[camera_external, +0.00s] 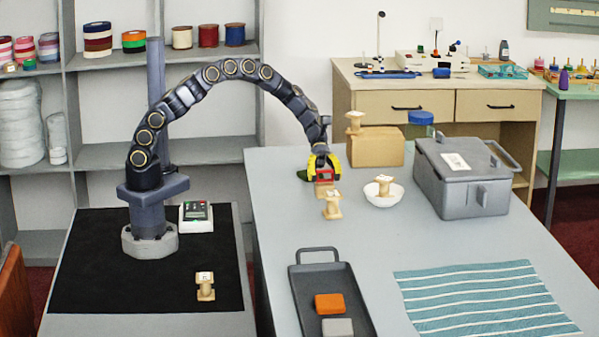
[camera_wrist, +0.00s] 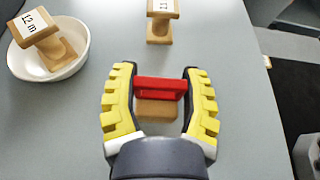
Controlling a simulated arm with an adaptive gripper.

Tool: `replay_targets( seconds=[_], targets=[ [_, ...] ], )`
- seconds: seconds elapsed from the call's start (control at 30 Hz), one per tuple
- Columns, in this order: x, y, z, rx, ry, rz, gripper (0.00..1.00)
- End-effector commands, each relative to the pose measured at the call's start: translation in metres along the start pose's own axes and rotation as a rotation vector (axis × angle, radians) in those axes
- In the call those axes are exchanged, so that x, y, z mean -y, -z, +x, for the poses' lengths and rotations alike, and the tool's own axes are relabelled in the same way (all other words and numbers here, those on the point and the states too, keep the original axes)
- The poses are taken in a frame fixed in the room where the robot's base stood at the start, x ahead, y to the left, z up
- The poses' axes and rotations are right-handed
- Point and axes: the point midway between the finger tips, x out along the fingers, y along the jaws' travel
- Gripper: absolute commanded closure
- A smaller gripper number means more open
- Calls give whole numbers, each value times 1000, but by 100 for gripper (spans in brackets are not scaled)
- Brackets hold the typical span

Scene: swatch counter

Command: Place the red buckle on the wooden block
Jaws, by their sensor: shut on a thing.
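My gripper (camera_external: 323,168) has yellow ridged fingers and points down over the table's far left part. It is shut on the red buckle (camera_wrist: 161,88), which spans between the fingertips in the wrist view. The red buckle also shows in the external view (camera_external: 324,174), partly covered by the fingers. A small tan wooden block (camera_wrist: 157,109) shows just below the buckle in the wrist view, between the fingers. Its tan edge shows under the buckle in the external view (camera_external: 323,184). I cannot tell whether the buckle touches the block.
A wooden spool (camera_external: 332,205) stands close in front of my gripper. A white bowl (camera_external: 383,196) with another spool is to the right. Behind are a larger tan block (camera_external: 375,150) bearing a spool, and a grey lidded box (camera_external: 462,178). A dark tray (camera_external: 312,278) lies in front.

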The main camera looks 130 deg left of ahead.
Motion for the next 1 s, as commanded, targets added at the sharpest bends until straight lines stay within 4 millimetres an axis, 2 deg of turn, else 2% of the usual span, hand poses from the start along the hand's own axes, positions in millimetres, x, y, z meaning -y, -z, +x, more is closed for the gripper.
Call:
replay_targets(
  seconds=[0.23, 0.27, 0.3, 0.7, 0.87, 1.0],
  targets=[
    [0, 3, 1, 0, 0, 0, 66],
    [0, 3, 1, 0, 0, 0, 39],
    [0, 2, 1, -1, 0, 0, 23],
    [0, -1, -2, -1, -1, 0, 23],
    [-2, 0, -27, -3, -8, 1, 23],
    [-2, 0, -58, -4, -7, 1, 23]
  ],
)
